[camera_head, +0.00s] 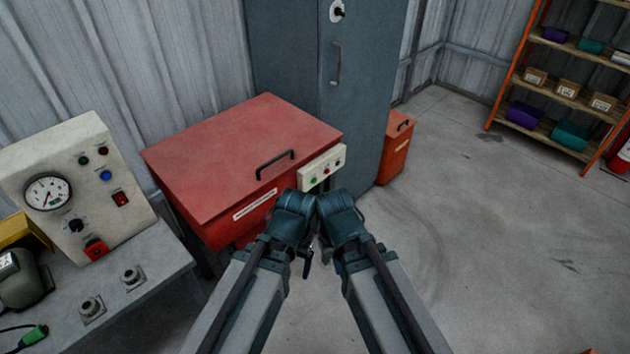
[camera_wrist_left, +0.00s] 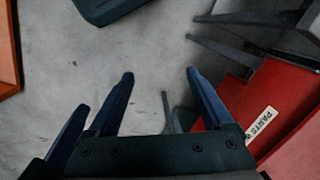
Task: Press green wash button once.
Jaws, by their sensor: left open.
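The red parts washer (camera_head: 235,150) stands against the wall, its lid closed. A cream control panel (camera_head: 322,167) sits at its front right corner with small controls, including a green button (camera_head: 326,173). My left gripper (camera_wrist_left: 160,76) is open and empty over the floor in the left wrist view, apart from the washer (camera_wrist_left: 275,105), which shows at the right with its label. In the head view my wrists sit side by side just in front of the panel and mostly hide the grippers. My right gripper's jaws cannot be made out.
A grey bench (camera_head: 150,285) with a gauge box (camera_head: 75,185) stands at the left. Orange shelves (camera_head: 565,90) are at the far right. The floor (camera_head: 500,230) at the right is clear.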

